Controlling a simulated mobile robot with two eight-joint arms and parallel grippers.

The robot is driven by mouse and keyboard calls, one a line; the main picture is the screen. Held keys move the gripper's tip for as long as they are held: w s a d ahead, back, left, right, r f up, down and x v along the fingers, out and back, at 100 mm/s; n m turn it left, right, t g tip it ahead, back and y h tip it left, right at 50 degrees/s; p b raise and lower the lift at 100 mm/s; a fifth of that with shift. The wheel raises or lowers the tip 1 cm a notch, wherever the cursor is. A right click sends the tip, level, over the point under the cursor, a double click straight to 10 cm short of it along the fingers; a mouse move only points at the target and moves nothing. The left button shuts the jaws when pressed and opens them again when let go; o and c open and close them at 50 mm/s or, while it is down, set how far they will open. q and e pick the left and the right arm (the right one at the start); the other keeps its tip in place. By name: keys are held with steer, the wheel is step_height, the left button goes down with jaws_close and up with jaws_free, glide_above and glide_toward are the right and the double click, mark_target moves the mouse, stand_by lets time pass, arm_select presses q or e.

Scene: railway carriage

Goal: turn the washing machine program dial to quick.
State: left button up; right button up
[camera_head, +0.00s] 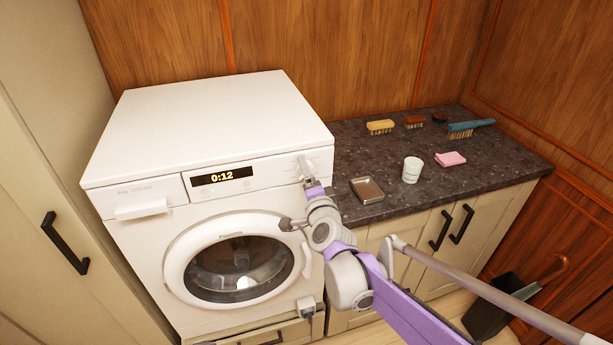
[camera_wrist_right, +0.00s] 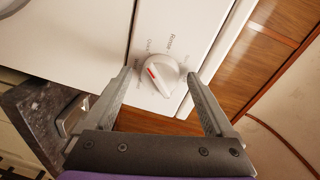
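The white washing machine (camera_head: 215,125) stands at the left, its display (camera_head: 221,176) showing 0:12. Its program dial (camera_wrist_right: 158,75) is a round white knob with a red mark on its left side, facing the upper left. Printed labels, including Quick and Rinse, curve around it; some are too blurred to read. My right gripper (camera_wrist_right: 160,76) is open, one finger on each side of the dial, with small gaps seeming to show. In the head view my right gripper (camera_head: 306,172) hides most of the dial. I cannot make out my left gripper.
The dark countertop (camera_head: 480,165) to the right holds a metal tray (camera_head: 367,190), a white cup (camera_head: 412,170), a pink sponge (camera_head: 450,159) and several brushes. Cabinet doors (camera_head: 420,245) are below it. A dark bin (camera_head: 490,310) stands on the floor at the right.

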steer(key=shift+s, duration=0.1)
steer(key=f+b+v, duration=0.1)
steer(key=v, duration=0.9)
steer(key=shift+s+r, duration=0.3)
steer(key=shift+r, duration=0.25)
steer(key=shift+d, duration=0.15)
steer(key=s+d+f+n+g+h, duration=0.1)
steer(key=s+d+f+n+g, duration=0.2)
steer(key=s, duration=0.5)
steer(key=s+d+f+n+g+h, duration=0.1)
steer(key=s+d+f+n+g, duration=0.3)
steer(key=s+d+f, duration=0.3)
steer(key=s+d+f+n+g+h, duration=0.1)
steer(key=s+d+f+n+g, duration=0.3)
steer(key=s+f, duration=0.5)
steer(key=shift+s+d+n+h+p, duration=0.3)
steer(key=shift+s+d+n+h, duration=0.1)
steer(key=shift+s+d+n, duration=0.55)
steer(key=shift+s+a, duration=0.1)
steer(key=shift+a, duration=0.05)
